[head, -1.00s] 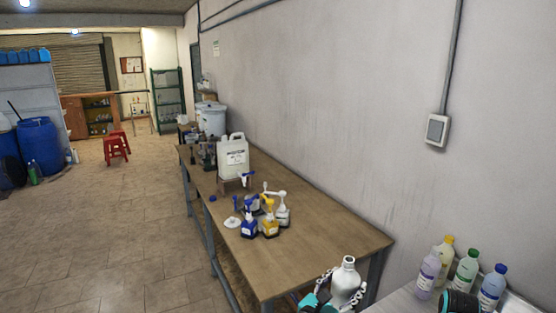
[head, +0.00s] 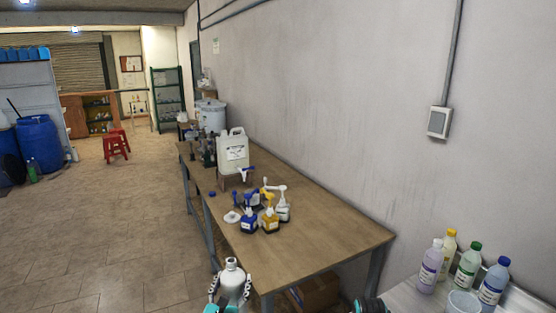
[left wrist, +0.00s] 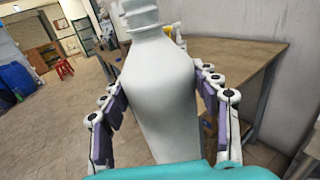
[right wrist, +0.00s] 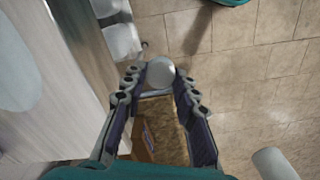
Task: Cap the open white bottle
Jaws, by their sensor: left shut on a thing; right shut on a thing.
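The white bottle (head: 231,284) is upright with its neck bare, at the bottom of the head view left of the wooden table's near end. My left gripper (head: 230,303) is shut around its body. The left wrist view shows the bottle (left wrist: 160,85) between both fingers of the left gripper (left wrist: 160,80); its top is cut off there. My right gripper (head: 369,305) barely shows at the bottom edge of the head view, right of the bottle and apart from it. In the right wrist view, the right gripper (right wrist: 160,82) is shut on a round white cap (right wrist: 160,70).
The wooden table (head: 330,235) holds several pump bottles, a white lid-like piece (head: 232,217) and a white jerrycan (head: 232,153). At right, a pale worktop carries several capped bottles and a white tub (head: 463,302). A cardboard box (head: 316,290) is under the table.

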